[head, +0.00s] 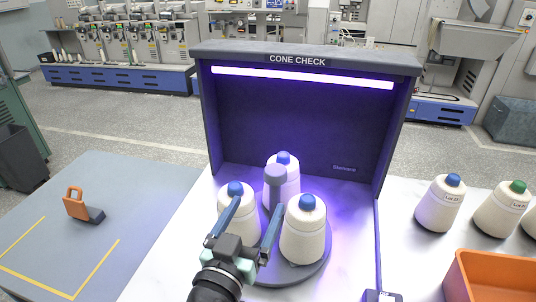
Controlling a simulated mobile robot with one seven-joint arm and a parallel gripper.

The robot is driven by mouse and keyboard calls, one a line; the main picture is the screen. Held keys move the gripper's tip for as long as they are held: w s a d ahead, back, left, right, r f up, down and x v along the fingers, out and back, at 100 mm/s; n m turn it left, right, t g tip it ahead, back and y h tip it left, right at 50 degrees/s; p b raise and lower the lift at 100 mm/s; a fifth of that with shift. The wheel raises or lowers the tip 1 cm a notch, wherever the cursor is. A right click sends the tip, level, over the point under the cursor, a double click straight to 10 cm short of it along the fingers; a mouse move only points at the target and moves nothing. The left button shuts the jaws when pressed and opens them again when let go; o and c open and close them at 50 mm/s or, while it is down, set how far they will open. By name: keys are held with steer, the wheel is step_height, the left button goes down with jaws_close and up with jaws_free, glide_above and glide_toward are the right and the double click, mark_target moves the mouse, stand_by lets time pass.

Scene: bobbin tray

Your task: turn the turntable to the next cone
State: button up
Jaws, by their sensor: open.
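The turntable (312,270) is a dark round disc on the white table inside the check booth. It bears three white cones with blue tips: a left cone (229,197), a right cone (303,236) and a back cone (288,190). A grey post with a thick round head (275,175) stands among them, in front of the back cone. My gripper (259,203) is open, its two long blue-grey fingers reaching over the disc's near side. One finger overlaps the left cone in the picture; the other is left of the right cone. Contact cannot be told.
The booth (207,120) has a lit purple lamp and side walls. Right of it stand a blue-tipped cone (438,209), a green-tipped cone (497,214) and an orange bin (480,290).

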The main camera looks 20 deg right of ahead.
mark_target(272, 177)
steer(key=p+x, duration=0.2)
steer(key=x, duration=1)
steer(key=shift+d, duration=0.25)
jaws_close()
